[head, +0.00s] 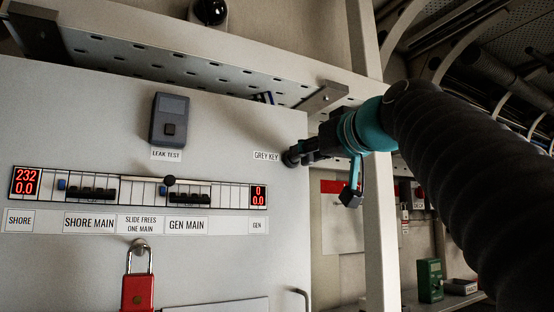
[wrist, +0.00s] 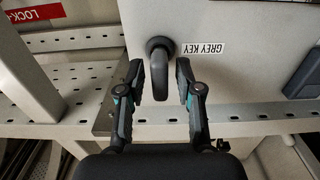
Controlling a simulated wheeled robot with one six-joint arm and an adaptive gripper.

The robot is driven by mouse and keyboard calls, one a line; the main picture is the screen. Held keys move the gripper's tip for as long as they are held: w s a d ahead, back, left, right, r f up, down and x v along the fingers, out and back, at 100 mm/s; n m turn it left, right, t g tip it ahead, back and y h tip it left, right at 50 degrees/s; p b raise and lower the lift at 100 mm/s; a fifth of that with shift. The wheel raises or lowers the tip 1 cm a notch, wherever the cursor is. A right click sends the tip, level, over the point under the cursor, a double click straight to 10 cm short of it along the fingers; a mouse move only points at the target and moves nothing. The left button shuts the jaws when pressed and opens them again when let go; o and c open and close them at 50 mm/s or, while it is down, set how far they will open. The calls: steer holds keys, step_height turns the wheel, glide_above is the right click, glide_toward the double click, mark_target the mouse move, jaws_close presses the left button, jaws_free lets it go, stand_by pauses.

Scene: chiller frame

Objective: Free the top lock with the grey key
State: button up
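My gripper (head: 303,152) is at the right edge of the grey panel, beside the GREY KEY label. In the wrist view my gripper (wrist: 160,80) is open, with one finger on each side of a dark hook-shaped piece (wrist: 159,82). Small gaps show between that piece and the fingers. I cannot tell whether this piece is the grey key or only its hook; no separate key shows. A red padlock (head: 138,292) with a grey shackle hangs from the panel at the lower left of the head view. Its lower end is cut off by the frame.
A row of breakers (head: 140,191) with red displays crosses the panel. A leak test box (head: 170,119) sits above it. A perforated shelf (head: 200,62) runs above the panel, and a pale post (head: 377,230) stands to the right, close to my arm. A handle (head: 301,296) sticks out below.

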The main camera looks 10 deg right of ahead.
steer(key=shift+c, duration=0.6)
steer(key=shift+r+m+p, duration=0.1)
steer(key=shift+m+p, duration=0.3)
steer(key=shift+m, duration=1)
